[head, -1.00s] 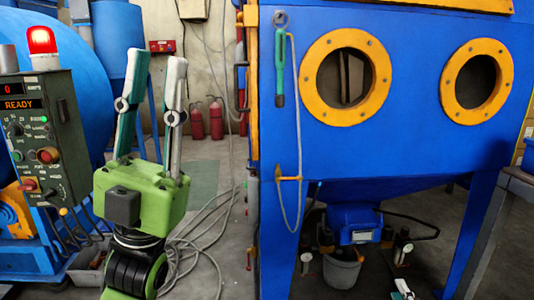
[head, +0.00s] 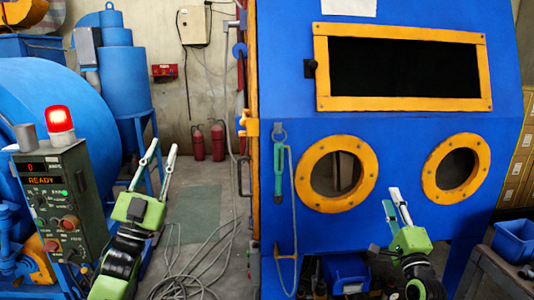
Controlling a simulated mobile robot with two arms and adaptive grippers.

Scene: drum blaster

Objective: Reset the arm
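My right gripper (head: 391,197) is raised in front of the cabinet, just below and between the two round yellow-rimmed ports. Its fingers point up and look apart, seen at a slant, with nothing held. Neither gripper visibly touches anything.
The blue blasting cabinet (head: 415,115) fills the right half. A control box (head: 55,205) reading READY, with a lit red lamp (head: 59,120), stands left before a big blue drum (head: 60,95). Hoses (head: 195,270) lie on the floor. A blue bin (head: 515,240) sits at right.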

